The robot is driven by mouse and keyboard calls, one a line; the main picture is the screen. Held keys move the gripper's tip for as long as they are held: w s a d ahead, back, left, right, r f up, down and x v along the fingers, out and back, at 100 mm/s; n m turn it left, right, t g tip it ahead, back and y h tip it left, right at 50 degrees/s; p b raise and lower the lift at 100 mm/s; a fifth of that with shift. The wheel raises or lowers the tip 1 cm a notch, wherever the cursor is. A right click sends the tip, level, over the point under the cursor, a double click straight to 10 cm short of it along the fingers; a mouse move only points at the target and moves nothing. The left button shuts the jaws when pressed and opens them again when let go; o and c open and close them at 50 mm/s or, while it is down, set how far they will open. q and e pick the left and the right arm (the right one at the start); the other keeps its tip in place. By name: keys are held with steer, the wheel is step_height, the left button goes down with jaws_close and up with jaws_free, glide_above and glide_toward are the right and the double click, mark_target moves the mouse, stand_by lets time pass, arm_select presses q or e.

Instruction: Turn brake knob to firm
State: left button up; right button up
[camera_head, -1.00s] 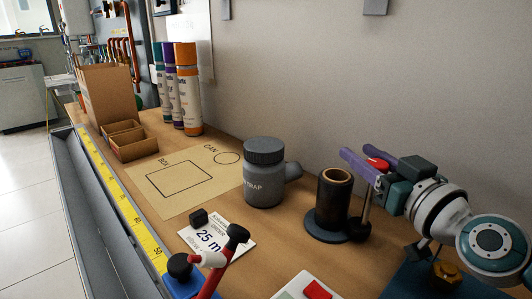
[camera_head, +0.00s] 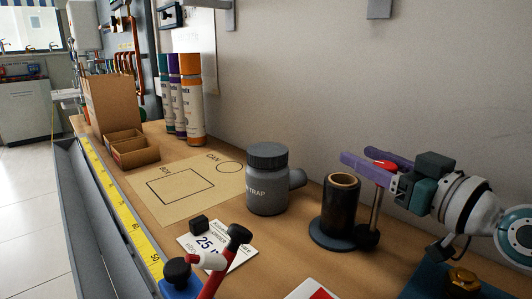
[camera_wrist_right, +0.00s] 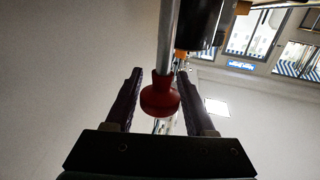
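The brake knob (camera_head: 386,164) is small and red. It sits on top of a metal post beside a black spool (camera_head: 341,205) on a round dark base. My right gripper (camera_head: 362,157), with purple fingers, is level with the knob. In the right wrist view, the red knob (camera_wrist_right: 160,97) is between the two dark fingers (camera_wrist_right: 160,82), with a gap visible on each side, so the gripper is open around it. I see no firm marking or pointer on the knob. My left gripper is not in view.
A grey trap jar (camera_head: 267,185) stands left of the spool. A red-and-black tool (camera_head: 213,265) and a white card (camera_head: 217,242) are at the front. Several spray cans (camera_head: 190,105) and a cardboard tray (camera_head: 133,157) stand farther back. The wall is close behind.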

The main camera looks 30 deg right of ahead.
steer(key=shift+o, duration=1.3)
steer(key=s+p, duration=0.1)
steer(key=s, duration=0.9)
steer(key=shift+d, duration=0.15)
